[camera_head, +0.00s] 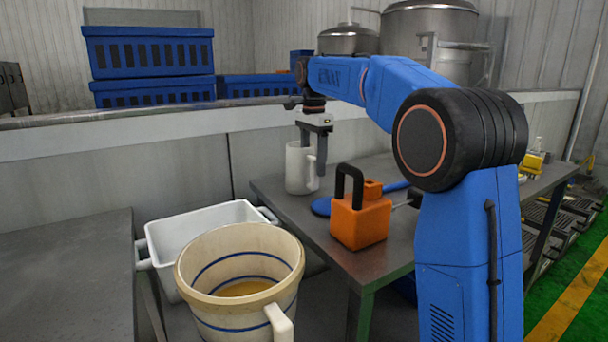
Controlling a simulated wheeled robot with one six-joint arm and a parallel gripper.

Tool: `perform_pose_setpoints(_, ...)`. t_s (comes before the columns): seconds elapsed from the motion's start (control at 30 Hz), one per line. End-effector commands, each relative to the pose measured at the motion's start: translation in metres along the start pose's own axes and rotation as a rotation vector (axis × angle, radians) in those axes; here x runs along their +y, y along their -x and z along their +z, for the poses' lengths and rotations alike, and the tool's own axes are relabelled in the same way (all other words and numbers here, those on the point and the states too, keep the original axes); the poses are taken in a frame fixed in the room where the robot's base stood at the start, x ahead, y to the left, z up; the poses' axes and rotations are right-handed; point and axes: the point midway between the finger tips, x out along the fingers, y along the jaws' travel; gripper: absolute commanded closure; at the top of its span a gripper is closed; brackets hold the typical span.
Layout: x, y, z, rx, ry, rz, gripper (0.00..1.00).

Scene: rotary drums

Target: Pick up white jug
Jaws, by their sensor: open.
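The white jug (296,170) stands upright near the left back end of the dark metal table (378,255), with its handle on the right side. My gripper (312,155) is directly above it and points down. One finger reaches down along the right of the jug, by the handle; the other finger is at the jug's rim, its lower end hidden. The jaws are open. I cannot tell whether a finger touches the jug.
An orange block with a black handle (360,220) and a blue flat object (321,206) lie right of the jug. A large cream bucket (228,305) and a white tub (165,265) stand front left. A low wall (180,165) runs behind. Blue crates (150,55) are stacked beyond it.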

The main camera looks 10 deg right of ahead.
Motion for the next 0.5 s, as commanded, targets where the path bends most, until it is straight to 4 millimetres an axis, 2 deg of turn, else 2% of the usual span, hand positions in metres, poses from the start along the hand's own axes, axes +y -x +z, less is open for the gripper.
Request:
perform_pose_setpoints(0.3, 0.004, -0.040, 0.005, 0.000, 0.000, 0.001, 0.42)
perform_pose_setpoints(0.5, 0.004, -0.046, 0.005, 0.000, 0.000, 0.001, 0.42)
